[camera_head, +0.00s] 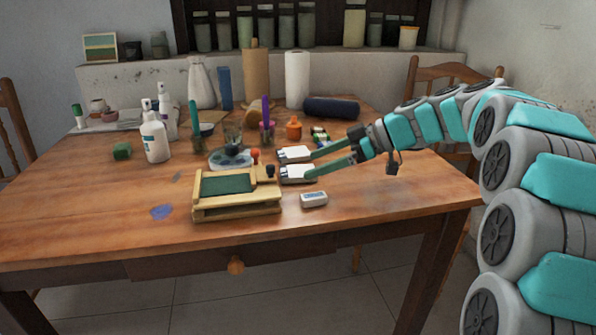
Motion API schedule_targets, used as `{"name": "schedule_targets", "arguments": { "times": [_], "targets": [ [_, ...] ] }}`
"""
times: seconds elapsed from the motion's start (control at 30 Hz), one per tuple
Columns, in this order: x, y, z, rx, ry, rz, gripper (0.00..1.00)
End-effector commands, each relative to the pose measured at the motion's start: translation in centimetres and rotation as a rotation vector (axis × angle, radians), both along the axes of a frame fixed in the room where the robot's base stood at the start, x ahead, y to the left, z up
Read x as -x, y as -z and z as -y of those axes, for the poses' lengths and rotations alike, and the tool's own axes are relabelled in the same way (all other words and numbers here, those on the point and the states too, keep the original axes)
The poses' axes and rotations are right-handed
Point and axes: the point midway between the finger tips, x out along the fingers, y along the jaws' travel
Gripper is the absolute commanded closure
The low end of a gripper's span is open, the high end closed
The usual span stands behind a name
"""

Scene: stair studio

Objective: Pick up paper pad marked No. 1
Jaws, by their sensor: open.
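My gripper (296,163) reaches in from the right over the middle of the table, its two green fingers apart and ending in pale, dark-edged tips. Nothing shows clearly between the fingers. A small white block-like thing (313,199) with a greyish mark on its side lies on the table just in front of the nearer finger, apart from it. It may be the paper pad, but any number on it is too small to read. No "No. 1" marking is legible anywhere. The fingers hide part of the table behind them.
A wooden press-like frame with a green panel (226,184) stands left of the white thing. Behind are a palette (231,158), an orange bottle (294,129), white bottles (154,138) and paper rolls (297,78). The table's front right (400,195) is clear.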

Motion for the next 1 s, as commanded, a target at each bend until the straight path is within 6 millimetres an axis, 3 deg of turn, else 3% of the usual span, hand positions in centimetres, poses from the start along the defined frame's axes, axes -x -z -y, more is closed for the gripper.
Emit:
{"name": "schedule_targets", "arguments": {
  "times": [0.23,0.53,1.0],
  "targets": [
    [0.0,1.6,-2.8,0.000,-0.003,-0.004,0.00],
    [-0.1,1.9,-3.2,0.000,-0.001,0.000,0.00],
    [-0.1,1.9,-3.2,0.000,-0.001,-0.002,0.52]
  ]
}}
